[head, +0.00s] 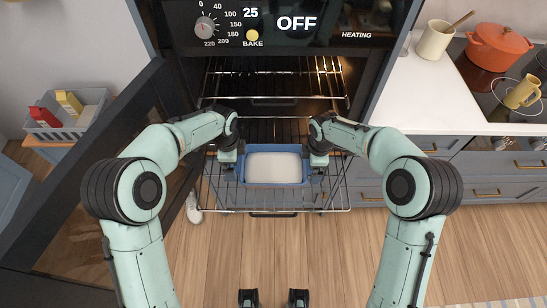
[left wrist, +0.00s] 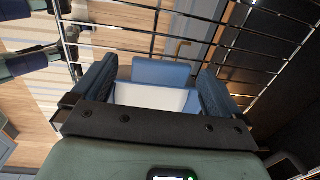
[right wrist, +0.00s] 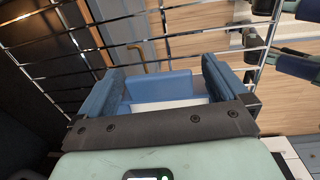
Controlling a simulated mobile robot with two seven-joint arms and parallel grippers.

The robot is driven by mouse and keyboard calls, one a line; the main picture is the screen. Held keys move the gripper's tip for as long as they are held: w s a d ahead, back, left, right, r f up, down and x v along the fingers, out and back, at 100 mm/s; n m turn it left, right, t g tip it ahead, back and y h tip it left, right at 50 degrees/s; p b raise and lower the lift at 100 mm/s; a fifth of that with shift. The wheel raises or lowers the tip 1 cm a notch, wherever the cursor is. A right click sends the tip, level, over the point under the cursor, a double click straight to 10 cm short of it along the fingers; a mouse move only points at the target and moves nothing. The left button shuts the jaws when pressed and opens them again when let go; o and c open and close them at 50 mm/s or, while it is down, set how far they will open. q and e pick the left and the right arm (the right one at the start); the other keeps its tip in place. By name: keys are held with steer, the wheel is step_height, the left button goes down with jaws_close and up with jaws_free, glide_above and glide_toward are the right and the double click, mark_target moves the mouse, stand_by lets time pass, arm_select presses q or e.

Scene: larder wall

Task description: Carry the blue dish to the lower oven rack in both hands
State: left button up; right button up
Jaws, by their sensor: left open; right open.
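The blue dish (head: 273,184), with a pale inside, sits level on the pulled-out lower oven rack (head: 240,210). My left gripper (head: 229,172) is at the dish's left end and my right gripper (head: 318,172) is at its right end. In the left wrist view, the dish's blue end (left wrist: 160,72) shows between the spread fingers. In the right wrist view, the other blue end (right wrist: 160,88) lies between the open fingers. Both grippers are open; whether the fingers touch the dish is unclear.
The upper rack (head: 285,72) is inside the oven above. The dark oven door (head: 110,130) stands open at left. The white counter (head: 435,95) at right holds a utensil jar (head: 435,42); an orange pot (head: 498,48) and yellow mug (head: 521,93) stand on the hob.

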steer(key=shift+r, duration=0.15)
arm_select(q)
step_height(320, 180, up, 9)
steer(key=shift+s+r, duration=0.2)
steer(key=shift+s, duration=0.1)
arm_select(e)
step_height(320, 180, up, 12)
steer(key=shift+s, duration=0.4)
steer(key=shift+f, duration=0.2)
